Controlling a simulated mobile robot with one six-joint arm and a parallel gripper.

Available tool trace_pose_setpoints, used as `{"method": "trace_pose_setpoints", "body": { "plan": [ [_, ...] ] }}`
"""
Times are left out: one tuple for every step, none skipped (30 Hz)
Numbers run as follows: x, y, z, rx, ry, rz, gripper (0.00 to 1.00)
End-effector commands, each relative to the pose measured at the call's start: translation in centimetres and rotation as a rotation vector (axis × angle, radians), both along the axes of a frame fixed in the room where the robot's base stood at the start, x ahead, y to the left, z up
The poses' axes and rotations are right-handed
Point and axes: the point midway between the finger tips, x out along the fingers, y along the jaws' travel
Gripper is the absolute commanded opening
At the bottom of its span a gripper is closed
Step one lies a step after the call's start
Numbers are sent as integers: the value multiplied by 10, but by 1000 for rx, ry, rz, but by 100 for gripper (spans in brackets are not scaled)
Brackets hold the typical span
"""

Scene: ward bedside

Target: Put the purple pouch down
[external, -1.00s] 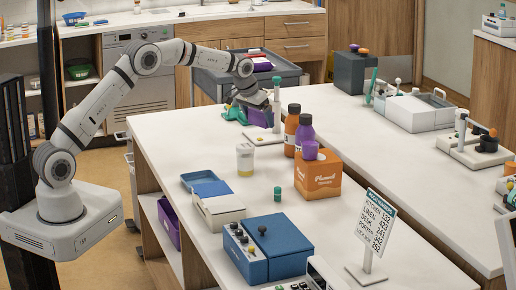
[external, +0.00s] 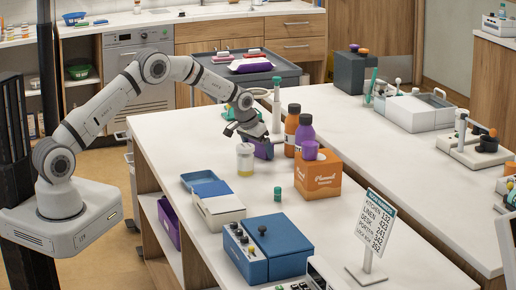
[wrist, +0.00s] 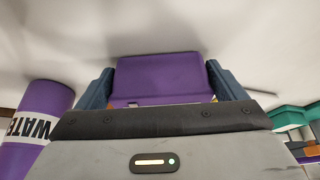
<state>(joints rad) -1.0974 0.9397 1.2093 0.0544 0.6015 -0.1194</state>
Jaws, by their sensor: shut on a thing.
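The purple pouch (external: 265,151) is between the jaws of my gripper (external: 258,138), low at the far part of the white counter. In the wrist view the pouch (wrist: 160,77) fills the space between the two dark blue fingertips (wrist: 160,88). My gripper is shut on it. In the external view, my gripper hides part of the pouch, and I cannot tell whether its underside touches the counter.
An orange bottle (external: 291,130) and a purple bottle (external: 305,131) stand close right of the pouch, behind an orange box (external: 318,180). A clear cup with a yellow band (external: 245,160) stands close left. A teal-topped stand (external: 276,105) is behind. Counter (external: 185,150) farther left is bare.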

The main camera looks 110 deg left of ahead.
Motion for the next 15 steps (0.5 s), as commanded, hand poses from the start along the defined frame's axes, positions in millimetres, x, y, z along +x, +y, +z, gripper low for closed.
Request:
{"method": "trace_pose_setpoints", "body": {
  "plan": [
    [0,0,0,0,0,0,67],
    [0,0,-1,0,0,0,67],
    [0,0,-2,0,0,0,67],
    [0,0,-4,0,0,0,67],
    [0,0,-5,0,0,0,67],
    [0,0,-3,0,0,0,94],
    [0,0,-3,0,0,0,96],
    [0,0,-3,0,0,0,99],
    [0,0,-3,0,0,0,100],
    [0,0,-3,0,0,0,100],
    [0,0,-3,0,0,0,100],
    [0,0,-3,0,0,0,100],
    [0,0,-3,0,0,0,100],
    [0,0,-3,0,0,0,100],
    [0,0,-2,0,0,0,100]
  ]
}}
